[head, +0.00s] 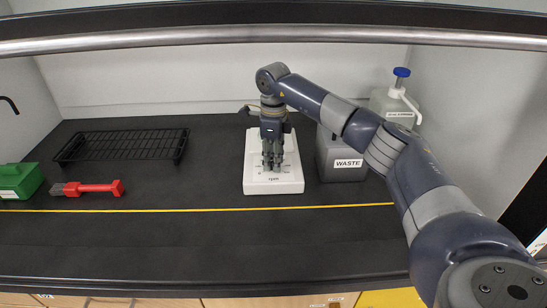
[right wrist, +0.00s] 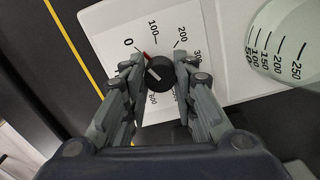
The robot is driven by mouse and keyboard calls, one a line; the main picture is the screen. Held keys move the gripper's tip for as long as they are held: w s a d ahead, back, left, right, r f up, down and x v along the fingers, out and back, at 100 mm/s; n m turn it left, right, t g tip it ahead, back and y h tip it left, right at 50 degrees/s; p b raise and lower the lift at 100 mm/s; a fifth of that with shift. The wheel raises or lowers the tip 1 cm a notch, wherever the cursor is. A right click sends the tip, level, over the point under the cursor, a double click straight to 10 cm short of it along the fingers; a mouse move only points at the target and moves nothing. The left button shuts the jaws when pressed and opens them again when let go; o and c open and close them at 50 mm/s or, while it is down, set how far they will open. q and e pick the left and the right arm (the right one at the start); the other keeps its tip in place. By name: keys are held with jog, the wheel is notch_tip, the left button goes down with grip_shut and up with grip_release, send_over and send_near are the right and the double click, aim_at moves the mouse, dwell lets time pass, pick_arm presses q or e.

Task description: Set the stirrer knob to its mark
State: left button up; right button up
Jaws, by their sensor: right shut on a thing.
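The white stirrer (head: 258,183) stands on the black bench, with its dial scale at the front. Its round black knob (right wrist: 160,74) carries a white pointer line; which end is the pointing one I cannot tell. A small red mark (right wrist: 148,55) sits beside the knob, between the printed 0 and 100. My right gripper (head: 272,168) reaches down over the stirrer front. In the right wrist view its fingers (right wrist: 158,66) are closed on both sides of the knob. In the head view the gripper hides the knob. My left gripper is not in view.
A clear graduated beaker (right wrist: 285,45) stands on the stirrer. A grey WASTE container (head: 343,173) is close on the right, with a blue-capped bottle (head: 395,102) behind. The front bench is clear.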

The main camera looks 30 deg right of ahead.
jog(key=m+p, duration=0.2)
jog(key=m, duration=0.4)
jog(key=m+p, duration=0.1)
jog(key=m, duration=0.4)
jog(key=shift+a+p, duration=0.1)
jog(key=shift+p, duration=0.2)
jog(key=m+p, duration=0.1)
jog(key=m, duration=0.5)
jog(key=shift+m+p, duration=0.4)
jog(key=m+p, duration=0.1)
jog(key=m, duration=0.4)
jog(key=o, duration=1.1)
jog(key=shift+c, duration=0.2)
jog(key=shift+r, duration=0.1)
